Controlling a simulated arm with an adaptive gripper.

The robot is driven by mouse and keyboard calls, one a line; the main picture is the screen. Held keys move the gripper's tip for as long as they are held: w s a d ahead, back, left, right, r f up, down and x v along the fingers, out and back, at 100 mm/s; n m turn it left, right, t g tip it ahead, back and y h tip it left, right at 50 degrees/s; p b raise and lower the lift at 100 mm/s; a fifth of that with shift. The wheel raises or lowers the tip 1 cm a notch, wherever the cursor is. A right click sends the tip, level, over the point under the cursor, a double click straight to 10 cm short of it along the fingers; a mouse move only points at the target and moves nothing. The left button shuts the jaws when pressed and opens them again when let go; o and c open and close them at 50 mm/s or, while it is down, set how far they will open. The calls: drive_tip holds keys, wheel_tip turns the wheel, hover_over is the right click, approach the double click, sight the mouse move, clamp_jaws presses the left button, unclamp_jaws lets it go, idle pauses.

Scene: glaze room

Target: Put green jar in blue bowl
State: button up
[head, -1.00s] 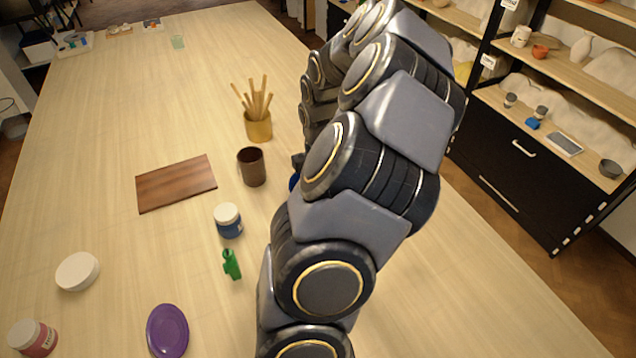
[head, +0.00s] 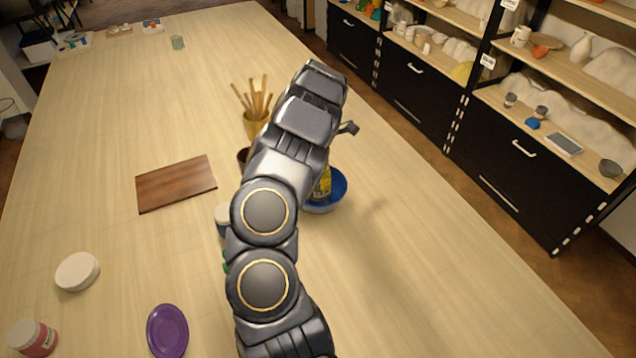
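The blue bowl (head: 339,193) stands on the table just right of my arm, partly hidden by it. A yellow, labelled thing (head: 323,184) shows at the bowl's left side, seemingly inside it; my arm covers part of it. I cannot make out a green jar for certain; a small greenish glass or jar (head: 177,42) stands at the table's far end. Of my gripper, only a dark piece (head: 348,128) seems to show beyond the arm, above the bowl in the picture. Its fingertips and anything between them are hidden.
The table's right side is clear.

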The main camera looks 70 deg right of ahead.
sight(318, 184)
drive_tip(key=shift+d+f, duration=0.15)
drive_tip(key=shift+f, duration=1.6)
drive_tip(key=o, duration=1.1)
drive_tip(key=shift+f, duration=0.15)
